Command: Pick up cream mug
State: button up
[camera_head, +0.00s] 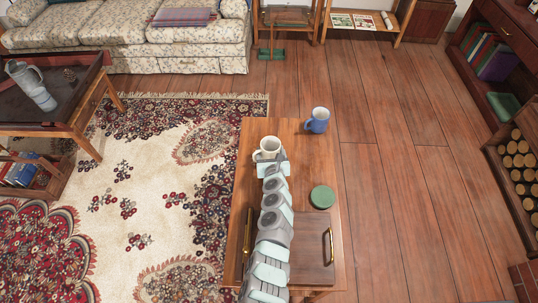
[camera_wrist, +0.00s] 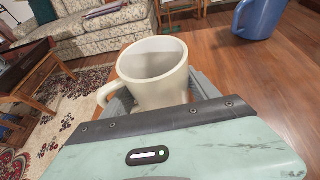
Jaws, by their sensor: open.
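The cream mug (camera_head: 267,148) is at the left side of the small wooden table (camera_head: 284,128), with its handle to the left. In the wrist view the mug (camera_wrist: 152,72) is large and close, its open top visible and its lower part hidden behind my gripper's body. My gripper (camera_head: 270,164) reaches up to the mug from the near side. In the wrist view my gripper (camera_wrist: 163,97) has grey fingers showing on both sides of the mug. It is open; whether a finger touches the mug cannot be told.
A blue mug (camera_head: 317,120) stands to the right and farther back; it also shows in the wrist view (camera_wrist: 260,18). A green round object (camera_head: 322,197) and a wooden tray with metal handles (camera_head: 315,262) are on the near part of the table. Wooden floor lies to the right.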

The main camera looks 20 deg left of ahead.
jog(key=b+x, duration=0.2)
jog(key=shift+w+a+f, duration=0.15)
jog(key=shift+w+f, duration=0.05)
jog(key=shift+w, duration=0.15)
jog(key=shift+r, duration=0.1)
jog(key=c, duration=1.4)
jog(key=shift+o, duration=0.2)
